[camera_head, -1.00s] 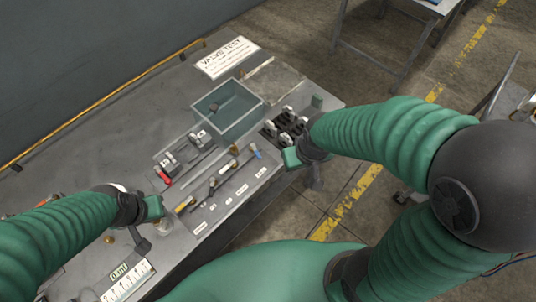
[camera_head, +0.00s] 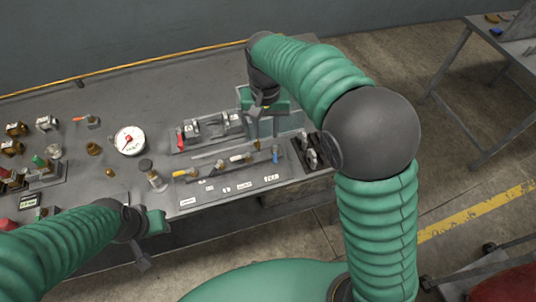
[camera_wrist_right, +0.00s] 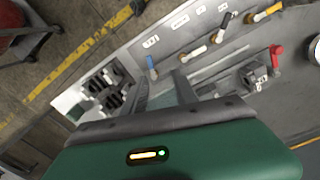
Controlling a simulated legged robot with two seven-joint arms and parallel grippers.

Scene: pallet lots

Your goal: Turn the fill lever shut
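A labelled strip (camera_head: 232,190) at the bench's front edge carries several small levers. They include a yellow-handled one (camera_head: 185,173), a pale one with a yellow end (camera_head: 240,157) and a blue-tipped one (camera_head: 275,156). The labels are too small to read surely, so I cannot tell which is the fill lever.
Another table (camera_head: 500,45) stands far right.

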